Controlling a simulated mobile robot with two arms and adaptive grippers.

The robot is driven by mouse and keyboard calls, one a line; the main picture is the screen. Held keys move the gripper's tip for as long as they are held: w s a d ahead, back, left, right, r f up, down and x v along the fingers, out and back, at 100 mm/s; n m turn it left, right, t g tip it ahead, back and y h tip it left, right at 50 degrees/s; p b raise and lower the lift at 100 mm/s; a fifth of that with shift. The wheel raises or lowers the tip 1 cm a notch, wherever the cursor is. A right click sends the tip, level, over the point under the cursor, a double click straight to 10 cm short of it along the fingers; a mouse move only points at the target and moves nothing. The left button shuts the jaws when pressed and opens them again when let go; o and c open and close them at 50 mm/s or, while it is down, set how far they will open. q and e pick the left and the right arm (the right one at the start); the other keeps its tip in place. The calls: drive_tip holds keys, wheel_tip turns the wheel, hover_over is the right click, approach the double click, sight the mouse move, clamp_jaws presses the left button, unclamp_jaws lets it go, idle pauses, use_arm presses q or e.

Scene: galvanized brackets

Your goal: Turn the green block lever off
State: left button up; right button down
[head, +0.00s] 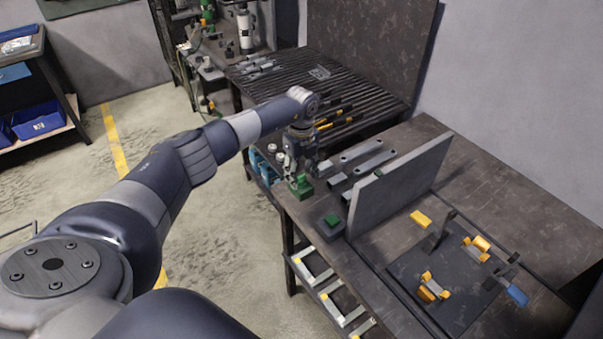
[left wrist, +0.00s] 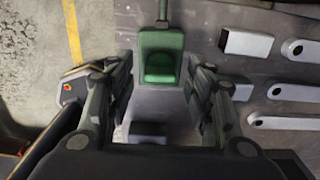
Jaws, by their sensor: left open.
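A green block (head: 303,187) sits near the table's left edge in the head view. My left gripper (head: 297,170) points down just above and beside the block, and is open. Its two fingers stand left and right of the block in the left wrist view (left wrist: 160,88); I see no clear contact. A second dark block with a green top (head: 332,221) sits nearer on the same table. Which way the lever is set is too small to tell. My right gripper is out of view.
Grey metal bars (head: 362,150) lie right of the gripper. A slatted surface (head: 330,85) lies at the back. The floor is open left of the table.

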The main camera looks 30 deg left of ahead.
sight(301, 176)
use_arm(q)
wheel_tip(301, 176, up, 12)
idle(0.4)
drive_tip(key=shift+f, duration=0.1)
idle(0.3)
